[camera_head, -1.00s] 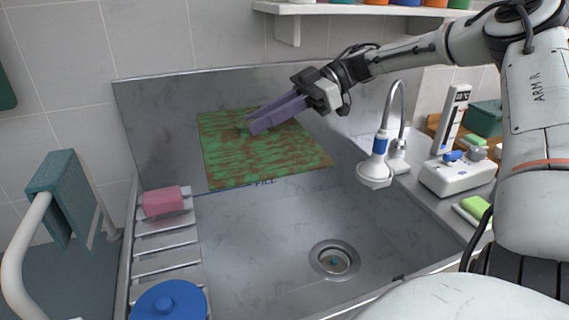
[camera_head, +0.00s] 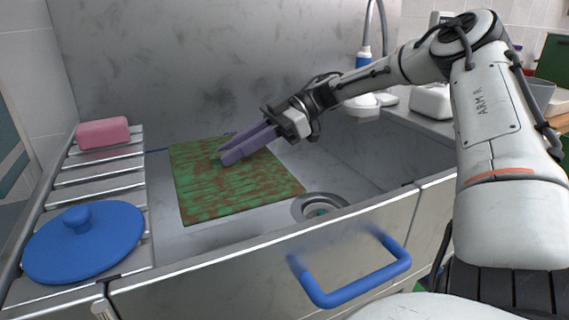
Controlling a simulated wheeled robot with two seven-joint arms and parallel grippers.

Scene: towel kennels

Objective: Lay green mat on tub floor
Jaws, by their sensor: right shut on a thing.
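The green mat (camera_head: 235,188), mottled with brown, lies in the tub (camera_head: 180,240), or just over its floor; I cannot tell if all of it touches. It looks spread out and flat. My right gripper (camera_head: 225,158) has its purple fingers shut on the mat near its back edge. The mat's near right corner lies close to the drain (camera_head: 318,207). My left gripper is not in view.
A slatted rack (camera_head: 100,178) along the tub's left side bears a pink sponge (camera_head: 103,132) and a blue lid (camera_head: 84,243). A blue handle (camera_head: 355,285) juts out from the tub's front.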

